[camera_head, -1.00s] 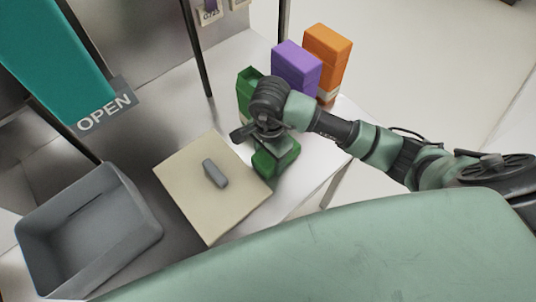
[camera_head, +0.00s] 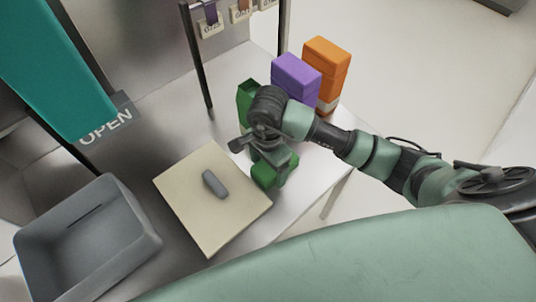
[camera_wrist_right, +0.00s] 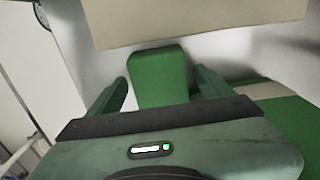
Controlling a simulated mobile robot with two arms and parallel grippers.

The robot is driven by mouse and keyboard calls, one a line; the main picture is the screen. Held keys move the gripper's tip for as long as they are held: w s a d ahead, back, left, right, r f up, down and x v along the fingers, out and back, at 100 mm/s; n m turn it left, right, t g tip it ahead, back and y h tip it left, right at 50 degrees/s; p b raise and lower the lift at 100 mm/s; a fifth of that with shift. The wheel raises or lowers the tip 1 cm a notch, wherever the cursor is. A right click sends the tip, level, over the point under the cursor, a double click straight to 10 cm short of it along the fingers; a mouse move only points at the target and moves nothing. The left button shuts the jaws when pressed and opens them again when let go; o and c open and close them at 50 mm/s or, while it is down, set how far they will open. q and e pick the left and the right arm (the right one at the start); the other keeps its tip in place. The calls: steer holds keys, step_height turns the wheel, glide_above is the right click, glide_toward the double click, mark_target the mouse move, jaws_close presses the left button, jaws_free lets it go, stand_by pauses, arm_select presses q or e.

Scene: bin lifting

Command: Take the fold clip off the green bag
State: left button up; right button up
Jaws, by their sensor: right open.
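A green bag (camera_head: 246,93) stands upright on the counter, partly hidden behind my right wrist. A smaller green block (camera_head: 261,176) stands in front of it, beside the tan board; I cannot tell whether it is the clip or part of the bag. My right gripper (camera_head: 273,163) points down over this block. In the right wrist view the block (camera_wrist_right: 158,70) lies between my two open fingers, with gaps visible on both sides. A larger green surface with a cream band (camera_wrist_right: 290,125) is at the lower right there. My left gripper is out of view.
The tan board (camera_head: 220,228) carries a small grey oblong piece (camera_head: 214,184). A grey bin (camera_head: 140,245) stands to its left. Purple (camera_head: 297,75) and orange (camera_head: 327,58) boxes stand behind my right arm, near the counter's edge. Dark posts rise behind.

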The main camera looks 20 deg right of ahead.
mark_target(268, 167)
step_height(268, 167, up, 10)
steer(key=shift+w+b, duration=0.1)
steer(key=shift+b, duration=0.45)
steer(key=shift+r, duration=0.55)
